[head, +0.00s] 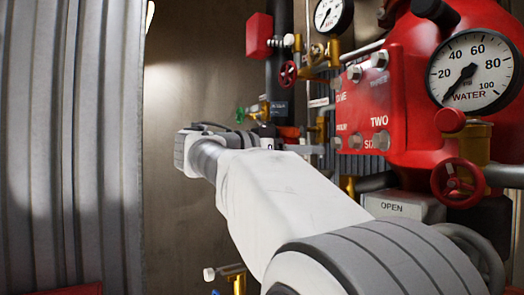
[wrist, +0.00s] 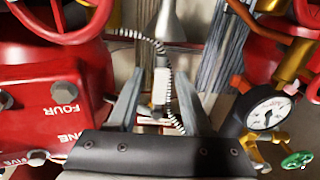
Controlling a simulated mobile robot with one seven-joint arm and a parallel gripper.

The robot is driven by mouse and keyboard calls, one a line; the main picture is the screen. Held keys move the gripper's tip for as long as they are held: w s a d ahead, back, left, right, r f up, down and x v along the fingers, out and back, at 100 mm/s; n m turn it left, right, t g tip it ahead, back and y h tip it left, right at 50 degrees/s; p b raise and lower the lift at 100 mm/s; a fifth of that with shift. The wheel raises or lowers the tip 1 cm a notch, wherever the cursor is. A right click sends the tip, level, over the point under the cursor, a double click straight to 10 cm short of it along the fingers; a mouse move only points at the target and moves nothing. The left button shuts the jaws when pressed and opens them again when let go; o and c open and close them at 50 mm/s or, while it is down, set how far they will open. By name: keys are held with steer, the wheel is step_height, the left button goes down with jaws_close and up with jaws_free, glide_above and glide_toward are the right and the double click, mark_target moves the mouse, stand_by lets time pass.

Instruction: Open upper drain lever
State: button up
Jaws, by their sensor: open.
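My gripper (wrist: 158,98) is open in the wrist view, its two grey fingers apart. A pale, small part (wrist: 160,88) and a dark coiled cable show between or behind the fingers; I cannot tell whether anything touches them. In the head view my white arm reaches away toward the brass pipework and hides most of the gripper. I cannot surely tell which part is the upper drain lever. A brass valve with a green handle (head: 241,113) is just beyond my wrist. A brass fitting with a pale-tipped handle (head: 229,272) is low, left of my arm.
A red valve body with a red lettered plate (head: 368,105) and a water gauge (head: 472,70) fills the right. A grey ribbed column (head: 70,140) stands left; bare wall (head: 185,90) lies between.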

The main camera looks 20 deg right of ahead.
steer(key=s+a+b, duration=0.2)
steer(key=s+a, duration=0.1)
steer(key=a, duration=1.4)
steer(key=shift+s, duration=0.2)
steer(key=s+d+f+n+t+y, duration=0.1)
steer(key=s+d+f+n+y, duration=0.1)
steer(key=d+f+n+y, duration=0.45)
steer(key=s+d+f+n+y, duration=0.1)
steer(key=s+d+f+n, duration=0.2)
steer(key=f, duration=0.7)
steer(key=s+a+f+n+y, duration=0.2)
steer(key=s+f+y, duration=0.1)
steer(key=f, duration=0.4)
steer(key=s+a+f+n+y, duration=0.2)
steer(key=s+a+f+y, duration=0.1)
steer(key=s+f, duration=0.3)
steer(key=s+a+f+n+t+y, duration=0.1)
steer(key=s+a+f+n+y, duration=0.1)
steer(key=f, duration=0.7)
steer(key=s+a+y, duration=0.1)
steer(key=s+y, duration=0.1)
steer(key=s, duration=0.1)
steer(key=shift+f, duration=0.35)
